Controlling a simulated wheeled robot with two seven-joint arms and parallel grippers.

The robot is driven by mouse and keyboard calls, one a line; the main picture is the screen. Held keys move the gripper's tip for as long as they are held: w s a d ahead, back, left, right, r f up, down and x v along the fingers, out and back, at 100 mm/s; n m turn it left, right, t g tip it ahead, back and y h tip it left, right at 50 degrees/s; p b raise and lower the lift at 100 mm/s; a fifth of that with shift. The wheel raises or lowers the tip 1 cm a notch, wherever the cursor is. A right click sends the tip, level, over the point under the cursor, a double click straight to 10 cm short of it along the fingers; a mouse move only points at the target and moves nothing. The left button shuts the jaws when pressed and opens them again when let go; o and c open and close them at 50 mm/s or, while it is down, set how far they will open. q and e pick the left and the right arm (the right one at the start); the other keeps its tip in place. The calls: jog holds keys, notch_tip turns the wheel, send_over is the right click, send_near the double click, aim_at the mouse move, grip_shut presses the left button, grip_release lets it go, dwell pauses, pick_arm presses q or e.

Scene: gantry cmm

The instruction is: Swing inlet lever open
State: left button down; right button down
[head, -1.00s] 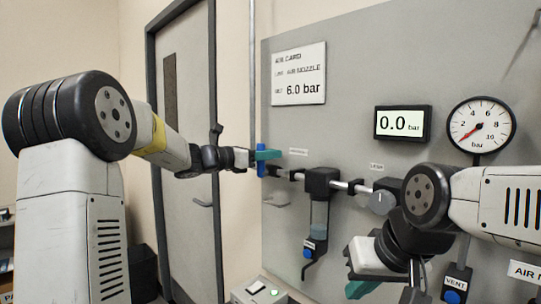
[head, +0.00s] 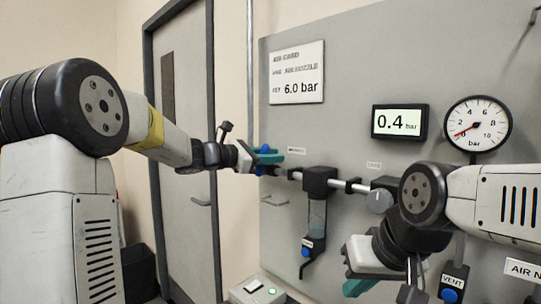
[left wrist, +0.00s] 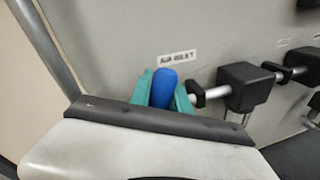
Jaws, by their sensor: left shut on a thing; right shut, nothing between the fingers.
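The inlet lever's blue handle (left wrist: 164,88) sits between the two teal fingers of my left gripper (left wrist: 163,92) in the left wrist view. In the head view a bit of the blue handle (head: 265,150) shows at my left gripper (head: 266,160), which is shut on it at the left end of the pipe. The fingers hide much of the lever and its valve. My right gripper (head: 358,287) hangs low at the right, in front of the panel and away from the lever. Its fingertips are shut and partly hidden.
The digital display (head: 400,122) reads 0.4 bar. The dial gauge (head: 478,124) needle is near the low end. A filter unit (head: 318,180) and a regulator knob (head: 380,200) sit along the pipe. The vent valve (head: 453,283) is at lower right. A card (head: 297,73) says 6.0 bar.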

pick_arm(q)
jog(key=shift+s+d+f+m+y, duration=0.15)
jog(key=shift+s+f+m, duration=0.05)
jog(key=shift+m, duration=0.4)
jog(key=shift+s+d+f+m+y, duration=0.15)
jog(key=shift+f+m, duration=0.05)
jog(key=shift+m, duration=0.4)
jog(key=c, duration=1.2)
grip_release()
jog(key=shift+c, duration=0.2)
jog(key=shift+s, duration=0.1)
jog(key=f+v, duration=0.1)
jog(key=v, duration=0.6)
jog(key=shift+a+r, duration=0.35)
jog(key=shift+r, duration=0.15)
jog(key=shift+s, duration=0.15)
